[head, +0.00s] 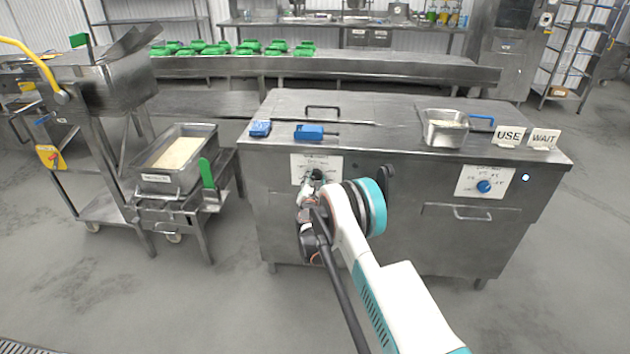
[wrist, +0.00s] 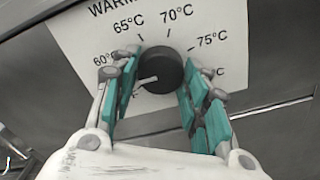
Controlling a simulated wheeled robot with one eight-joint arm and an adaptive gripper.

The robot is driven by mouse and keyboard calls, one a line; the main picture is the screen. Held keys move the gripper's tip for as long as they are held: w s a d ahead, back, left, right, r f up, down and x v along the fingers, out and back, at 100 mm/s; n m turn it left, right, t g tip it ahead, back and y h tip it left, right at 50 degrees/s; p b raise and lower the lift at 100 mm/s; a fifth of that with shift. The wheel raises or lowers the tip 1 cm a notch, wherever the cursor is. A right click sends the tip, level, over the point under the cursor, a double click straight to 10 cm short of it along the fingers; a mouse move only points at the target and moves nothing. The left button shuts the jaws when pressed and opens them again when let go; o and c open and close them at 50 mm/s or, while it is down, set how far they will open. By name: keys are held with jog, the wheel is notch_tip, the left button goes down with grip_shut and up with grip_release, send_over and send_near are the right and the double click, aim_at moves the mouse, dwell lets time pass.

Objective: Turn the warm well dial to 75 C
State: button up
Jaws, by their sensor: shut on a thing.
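The warm well dial (wrist: 161,69) is a round black knob on a white label plate (wrist: 75,32) marked 60, 65, 70 and 75 °C, with a further mark partly covered at right. Its pale pointer line points left and slightly down, below the 60 °C mark. My gripper (wrist: 158,78) has its teal-padded fingers on both sides of the knob, closed on it. In the head view my gripper (head: 309,190) is at the left label plate (head: 328,163) on the counter front, and my arm hides part of it.
A second plate (head: 468,180) with a blue dial (head: 484,186) is at the right of the counter front (head: 420,245). A drawer handle (head: 470,216) sticks out below it. A metal pan (head: 444,128) and USE (head: 508,136) and WAIT (head: 543,138) signs stand on top. A rice bin (head: 160,183) stands left.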

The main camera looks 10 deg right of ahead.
jog(key=m, duration=0.4)
jog(key=shift+m, duration=0.3)
jog(key=m, duration=0.3)
jog(key=shift+m, duration=0.4)
jog(key=m, duration=0.4)
jog(key=shift+r, duration=0.1)
jog(key=m, duration=0.8)
jog(key=shift+m, duration=0.3)
jog(key=m, duration=0.4)
jog(key=shift+r+m, duration=0.1)
jog(key=shift+m, duration=0.2)
jog(key=m, duration=0.3)
jog(key=shift+d, duration=0.1)
jog(key=shift+m, duration=1.9)
